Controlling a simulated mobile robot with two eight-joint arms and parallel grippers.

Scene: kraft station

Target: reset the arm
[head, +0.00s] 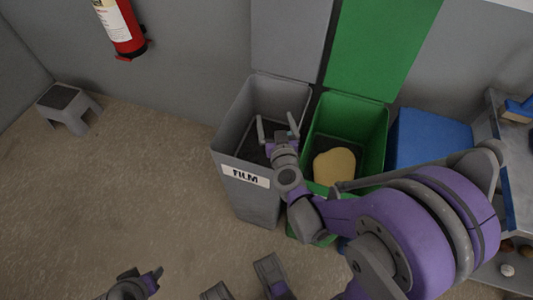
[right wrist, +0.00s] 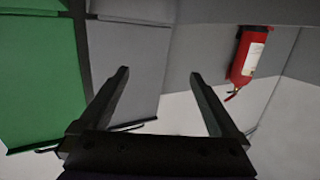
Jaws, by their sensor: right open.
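My right gripper (head: 276,126) is open and empty, over the grey bin (head: 240,166) labelled FILM in the head view. Its two fingers point toward the back of the bin. In the right wrist view the spread fingers of my right gripper (right wrist: 163,98) have nothing between them. My right arm reaches in from the right, across the front of the green bin (head: 377,125). Part of my left gripper (head: 150,281) shows at the lower left edge of the head view; its jaw state is unclear.
Both bins have raised lids, grey (head: 288,40) and green (head: 385,45). A yellowish item (head: 334,165) lies in the green bin. A blue bin (head: 430,135) and a shelf (head: 492,130) stand right. A fire extinguisher (head: 122,28) hangs on the wall. A step stool (head: 68,105) stands left; the floor between is clear.

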